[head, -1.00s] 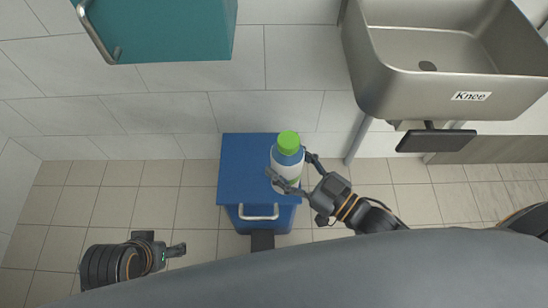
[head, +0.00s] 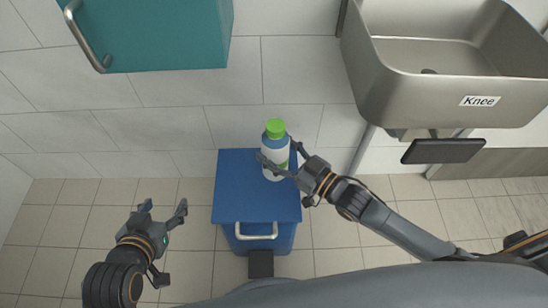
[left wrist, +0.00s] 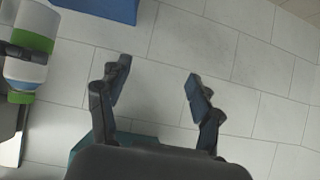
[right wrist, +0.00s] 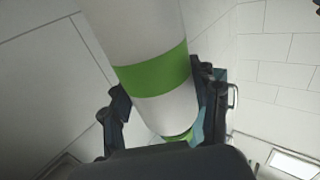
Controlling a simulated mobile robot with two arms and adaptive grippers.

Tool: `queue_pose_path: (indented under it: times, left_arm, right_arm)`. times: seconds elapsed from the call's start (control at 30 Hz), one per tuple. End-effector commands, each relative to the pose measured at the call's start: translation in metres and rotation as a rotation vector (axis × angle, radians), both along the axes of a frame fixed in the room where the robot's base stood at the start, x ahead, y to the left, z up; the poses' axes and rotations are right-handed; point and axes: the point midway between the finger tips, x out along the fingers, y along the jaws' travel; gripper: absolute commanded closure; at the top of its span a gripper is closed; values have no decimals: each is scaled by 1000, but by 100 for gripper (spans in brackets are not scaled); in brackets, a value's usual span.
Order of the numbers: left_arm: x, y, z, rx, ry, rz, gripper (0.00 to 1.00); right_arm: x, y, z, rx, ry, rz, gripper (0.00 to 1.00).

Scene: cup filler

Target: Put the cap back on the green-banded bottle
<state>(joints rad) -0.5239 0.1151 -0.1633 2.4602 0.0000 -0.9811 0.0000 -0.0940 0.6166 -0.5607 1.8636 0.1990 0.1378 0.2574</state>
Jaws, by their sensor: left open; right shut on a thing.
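The green-banded bottle (head: 272,171) is white with a green top (head: 275,127) and a blue part just below it. My right gripper (head: 280,157) is shut around its body, holding it upright over the blue bin. The green top looks like a cap on the neck; I cannot tell how firmly it sits. In the right wrist view the white body and green band (right wrist: 152,72) lie between the fingers. The left wrist view shows the bottle (left wrist: 27,45) at the left edge. My left gripper (head: 165,207) is open and empty, left of the bin.
The blue bin (head: 235,205) has a flat lid and a handle. A teal cabinet (head: 165,30) hangs at upper left. A steel sink (head: 450,85) with a dark knee pad (head: 443,150) is at right. The tiled wall stands behind; floor left of the bin is free.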

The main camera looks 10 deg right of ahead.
Motion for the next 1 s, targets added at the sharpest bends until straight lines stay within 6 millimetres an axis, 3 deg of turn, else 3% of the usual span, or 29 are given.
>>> queue_pose_path:
  times: [0.1, 0.3, 0.73, 1.0]
  left_arm:
    - [19, -9, 19, -34, -143, -11, 35]
    - [34, -16, 46, -70, -298, -20, 35]
    - [37, -18, 53, -78, -334, -23, 35]
    - [48, -27, 93, -136, -564, -38, 35]
  right_arm:
    - [11, -1, -14, -2, -1, -1, 100]
    - [20, -1, -24, 0, -3, 0, 100]
    - [22, -1, -27, 0, -1, 0, 100]
    - [25, -1, -52, -1, -1, 0, 100]
